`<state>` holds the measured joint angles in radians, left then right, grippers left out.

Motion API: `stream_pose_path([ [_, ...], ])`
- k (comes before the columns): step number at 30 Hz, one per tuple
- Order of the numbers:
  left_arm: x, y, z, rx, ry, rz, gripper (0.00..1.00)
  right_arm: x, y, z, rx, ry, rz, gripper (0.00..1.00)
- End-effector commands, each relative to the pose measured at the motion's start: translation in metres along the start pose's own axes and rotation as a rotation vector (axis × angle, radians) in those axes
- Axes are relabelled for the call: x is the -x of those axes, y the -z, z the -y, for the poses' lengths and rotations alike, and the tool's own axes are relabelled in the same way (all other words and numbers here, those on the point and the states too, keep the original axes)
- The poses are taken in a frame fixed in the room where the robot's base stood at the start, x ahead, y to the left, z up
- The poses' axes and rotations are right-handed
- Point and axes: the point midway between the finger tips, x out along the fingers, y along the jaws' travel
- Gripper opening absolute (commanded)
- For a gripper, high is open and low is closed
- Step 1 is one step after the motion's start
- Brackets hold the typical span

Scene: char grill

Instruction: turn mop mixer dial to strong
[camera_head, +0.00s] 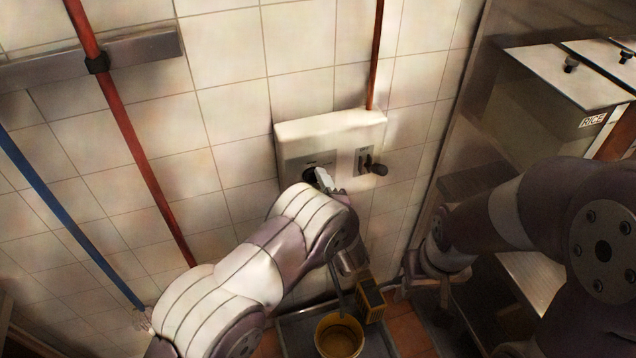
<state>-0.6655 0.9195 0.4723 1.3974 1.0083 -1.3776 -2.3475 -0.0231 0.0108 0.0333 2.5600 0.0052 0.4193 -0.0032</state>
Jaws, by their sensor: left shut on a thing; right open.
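The mop mixer is a white box (298,133) on the tiled wall, with a grey plate on its left. A dark round dial (311,172) sits on that plate, partly hidden by my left gripper. My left gripper (325,181) is at the dial and shut on it; my arm hides the lower part of the box. The dial's pointer and its marks are too small to read. My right gripper (432,276) is open and empty, low and to the right, apart from the mixer.
A small plate with a black lever (376,168) is right of the dial. Below are a yellow bucket (340,335) and a yellow-and-black box (371,298). A rice bin (560,75) stands at upper right.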

Motion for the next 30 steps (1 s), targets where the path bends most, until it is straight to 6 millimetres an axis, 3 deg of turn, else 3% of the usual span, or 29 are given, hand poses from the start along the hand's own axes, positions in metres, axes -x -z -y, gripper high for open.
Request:
stream_pose_path([
  [20, 0.0002, 0.0002, -0.0011, -0.061, -0.001, -0.001, 0.12, 0.0012, 0.0001, 0.0000, 0.000, 0.000, 0.000, 0.43],
  [21, 0.0002, 0.0002, -0.0011, -0.061, -0.001, -0.001, 0.49, 0.0012, 0.0001, 0.0000, 0.000, 0.000, 0.000, 0.43],
  [23, 0.0002, 0.0002, -0.0011, -0.060, -0.001, -0.001, 0.67, 0.0012, 0.0001, 0.0000, 0.000, 0.000, 0.000, 0.43],
  [30, 0.0002, 0.0001, -0.0007, -0.059, -0.001, 0.000, 0.67, 0.0012, 0.0001, 0.0000, 0.000, 0.000, 0.000, 0.43],
])
